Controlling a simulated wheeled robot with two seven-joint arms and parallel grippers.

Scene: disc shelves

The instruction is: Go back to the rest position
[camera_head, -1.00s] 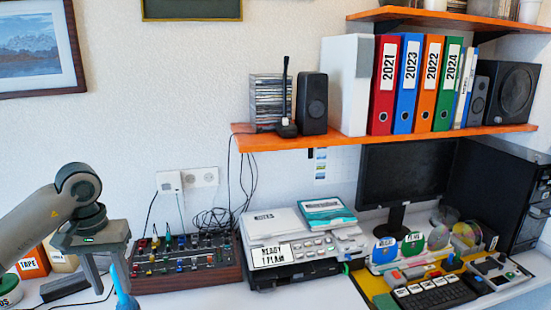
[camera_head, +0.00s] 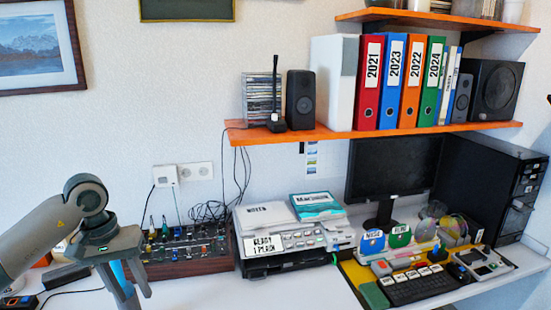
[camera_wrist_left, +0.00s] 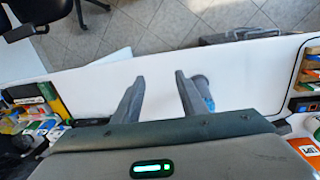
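My left gripper (camera_head: 138,294) hangs fingers-down over the left part of the white desk (camera_head: 260,293). Its two fingers are apart, and in the left wrist view the gripper (camera_wrist_left: 159,78) shows nothing held between them. A blue object (camera_head: 118,272) shows behind the fingers in the head view. In the left wrist view the blue object (camera_wrist_left: 205,88) is beside the right-hand finger, partly hidden by it. My right gripper cannot be made out in either view.
A mixer (camera_head: 190,252) stands close to the right of my left gripper. Beside it are a printer (camera_head: 290,243), a monitor (camera_head: 393,170) and a keyboard (camera_head: 418,288). An orange shelf (camera_head: 370,134) with binders hangs above. The desk's front middle is clear.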

